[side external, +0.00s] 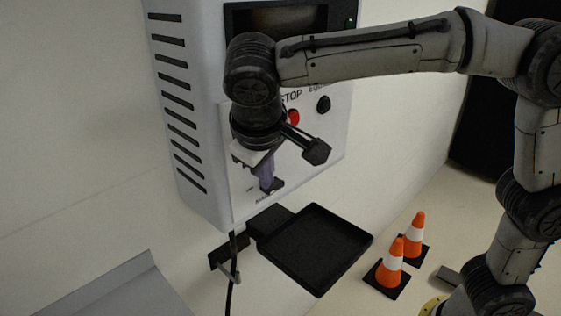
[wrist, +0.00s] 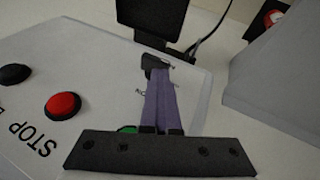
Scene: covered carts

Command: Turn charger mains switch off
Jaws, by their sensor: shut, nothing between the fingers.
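The charger is a pale wall cabinet (side external: 205,110) with side vents. Its dark mains switch (side external: 273,187) sits low on the front panel above a small, hard-to-read label. In the wrist view the switch (wrist: 152,62) shows as a dark knob at the fingertips. My gripper (side external: 266,182) has purple fingers, shut with nothing between them. Its tips (wrist: 158,74) are at the switch and seem to touch it, though contact is not certain. The fingers hide part of the switch, and I cannot read its position.
A red STOP button (side external: 293,117) and a black knob (side external: 323,104) sit higher on the panel. A black tray (side external: 315,250) juts out below the charger, beside a hanging cable (side external: 230,290). Two orange-white cones (side external: 391,263) stand on the floor to the right.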

